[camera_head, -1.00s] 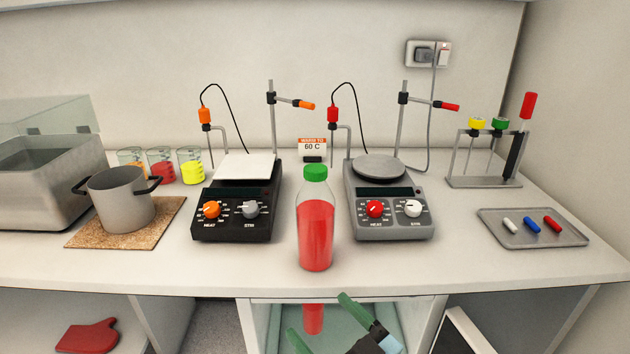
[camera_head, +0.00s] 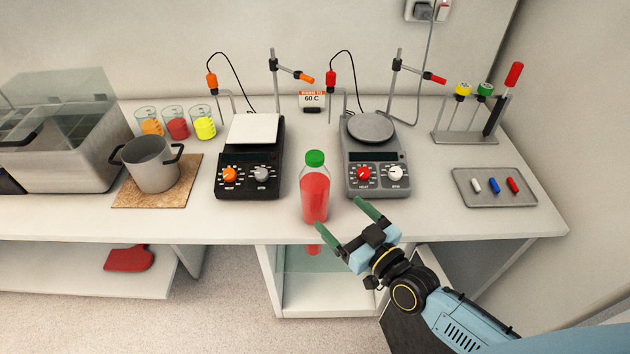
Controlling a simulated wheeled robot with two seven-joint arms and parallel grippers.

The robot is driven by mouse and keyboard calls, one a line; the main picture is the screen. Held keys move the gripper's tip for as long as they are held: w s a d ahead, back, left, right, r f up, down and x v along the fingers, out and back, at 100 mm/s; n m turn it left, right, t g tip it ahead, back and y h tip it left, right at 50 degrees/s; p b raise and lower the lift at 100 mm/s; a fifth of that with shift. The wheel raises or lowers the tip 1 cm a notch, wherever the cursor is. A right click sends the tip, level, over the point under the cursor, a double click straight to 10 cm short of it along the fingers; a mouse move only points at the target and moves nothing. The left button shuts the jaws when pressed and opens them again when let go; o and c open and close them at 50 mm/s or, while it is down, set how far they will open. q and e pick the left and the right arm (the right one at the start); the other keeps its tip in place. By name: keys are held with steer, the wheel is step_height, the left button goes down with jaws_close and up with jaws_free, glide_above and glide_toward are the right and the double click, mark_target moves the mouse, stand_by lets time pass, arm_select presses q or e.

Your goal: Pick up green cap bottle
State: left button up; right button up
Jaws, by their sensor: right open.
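The green cap bottle (camera_head: 315,190) stands upright on the front part of the counter. It is clear, filled with red liquid, with a green cap on top. My right gripper (camera_head: 343,221) is open and empty, in front of and slightly right of the bottle. Its two green-tipped fingers point toward the bottle and counter edge, apart from each other, with nothing between them. I cannot tell whether the left fingertip touches the counter's front edge. My left gripper is not in view.
A black hotplate (camera_head: 248,160) and a grey hotplate (camera_head: 376,158) stand behind the bottle on either side. A pot (camera_head: 150,166) sits on a cork mat at left. A tray (camera_head: 494,203) with stir bars lies at right. Counter beside the bottle is clear.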

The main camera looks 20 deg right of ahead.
mark_target(323, 197)
steer(key=x, duration=0.7)
steer(key=shift+w+a+f, duration=0.1)
steer(key=shift+w, duration=0.1)
steer(key=x, duration=0.5)
steer(key=shift+w, duration=0.15)
steer(key=shift+c, duration=0.3)
steer(key=c, duration=1.4)
steer(key=shift+r, duration=0.35)
steer(key=shift+c, duration=0.3)
